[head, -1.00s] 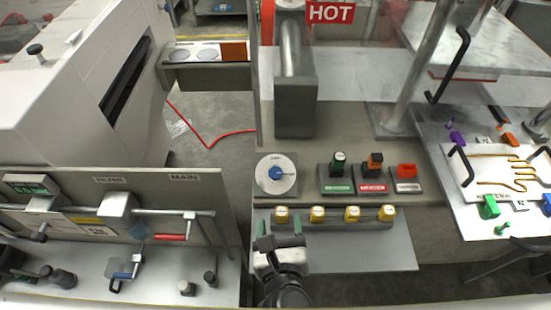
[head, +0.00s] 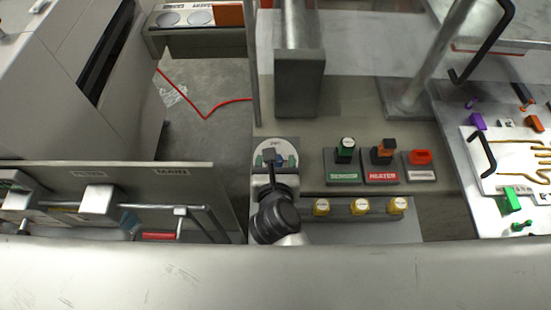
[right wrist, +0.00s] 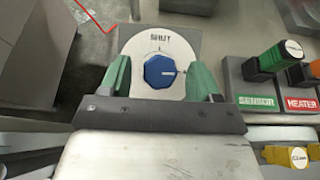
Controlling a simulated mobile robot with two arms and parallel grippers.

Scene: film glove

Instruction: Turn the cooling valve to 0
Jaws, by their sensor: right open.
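The valve is a blue many-sided knob (right wrist: 160,71) on a round white dial (right wrist: 138,46) marked "SHUT" at its top in the right wrist view. A pale mark on the knob points right. The dial also shows in the head view (head: 287,147), partly covered by my gripper. My right gripper (right wrist: 161,77) is open. Its two green fingers stand left and right of the knob, with a gap on each side. In the head view my right gripper (head: 273,159) is over the dial. My left gripper is not in view.
Right of the dial stand the green sensor switch (head: 344,151), orange heater switch (head: 382,152) and a red button (head: 421,157). Yellow knobs (head: 362,205) line the front ledge. A grey post block (head: 299,84) stands behind the dial. A panel (head: 120,172) is at left.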

